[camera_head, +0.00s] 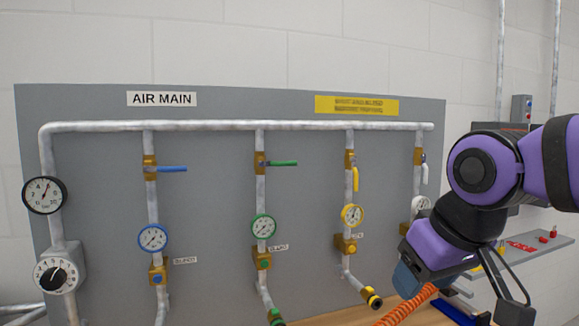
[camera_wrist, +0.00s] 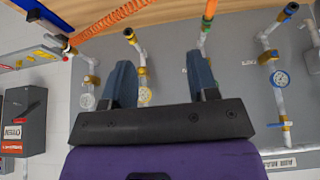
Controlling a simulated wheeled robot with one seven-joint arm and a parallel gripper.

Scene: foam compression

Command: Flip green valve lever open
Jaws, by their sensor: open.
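The green valve lever (camera_head: 284,163) is on the second branch pipe from the left. It lies level and points right from its brass valve (camera_head: 260,164). A green-rimmed gauge (camera_head: 263,226) sits below it. My gripper (camera_wrist: 162,75) is open and empty, with its two dark fingers apart. In the head view my arm is at the right, with the gripper low and well to the right of the green lever, touching no lever. I cannot make out the green lever in the wrist view, where my gripper covers the middle.
A blue lever (camera_head: 172,169) also lies level; the yellow lever (camera_head: 355,179) and white lever (camera_head: 425,173) hang down. An orange coiled hose (camera_head: 408,304) runs below my gripper. A grey shelf (camera_head: 520,258) with red items is at right. The space before the green lever is clear.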

